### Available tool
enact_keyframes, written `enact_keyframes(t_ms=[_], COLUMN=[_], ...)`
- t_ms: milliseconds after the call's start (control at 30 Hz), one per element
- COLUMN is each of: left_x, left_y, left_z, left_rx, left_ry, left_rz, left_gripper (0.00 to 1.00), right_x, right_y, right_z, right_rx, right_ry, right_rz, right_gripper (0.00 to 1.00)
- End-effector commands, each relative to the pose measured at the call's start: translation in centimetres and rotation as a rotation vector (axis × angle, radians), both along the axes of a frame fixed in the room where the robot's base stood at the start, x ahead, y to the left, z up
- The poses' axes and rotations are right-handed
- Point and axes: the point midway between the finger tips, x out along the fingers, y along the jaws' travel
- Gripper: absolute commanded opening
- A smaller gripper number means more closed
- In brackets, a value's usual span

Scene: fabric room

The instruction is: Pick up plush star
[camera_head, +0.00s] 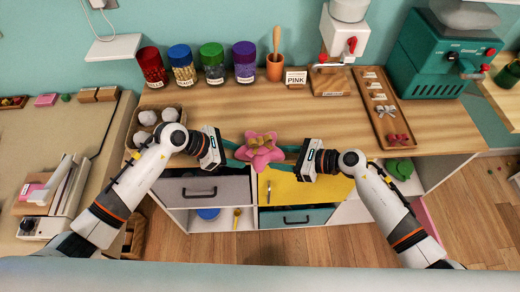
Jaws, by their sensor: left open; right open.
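A pink plush star (260,151) with a gold bow on its front is at the front edge of the wooden counter. Teal fingers show on both sides of it. My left gripper (230,148) is open just left of the star. My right gripper (291,150) is open just right of it. I cannot tell whether any finger touches the star.
Several lidded jars (213,62) stand along the back of the counter. A "PINK" sign (295,77) stands near an orange cup (275,68).

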Motion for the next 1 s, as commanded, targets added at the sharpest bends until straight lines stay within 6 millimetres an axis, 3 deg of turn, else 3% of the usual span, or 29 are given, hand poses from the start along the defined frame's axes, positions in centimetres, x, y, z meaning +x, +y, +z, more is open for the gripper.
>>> enact_keyframes(t_ms=[167,433,767,1000], left_x=[0.0,0.0,0.0,0.0], left_y=[0.0,0.0,0.0,0.0], left_z=[0.0,0.0,0.2,1.9], left_rx=[0.000,0.000,-0.001,-0.001], left_ry=[0.000,0.000,0.000,0.000], left_rz=[0.000,0.000,0.000,0.000], left_gripper=[0.47,0.09,0.09,0.09], right_x=[0.0,0.0,0.0,0.0], right_y=[0.0,0.0,0.0,0.0], right_z=[0.0,0.0,0.2,1.9], right_rx=[0.000,0.000,0.001,0.001], right_ry=[0.000,0.000,0.000,0.000], right_rz=[0.000,0.000,0.000,0.000], right_gripper=[0.47,0.09,0.09,0.09])
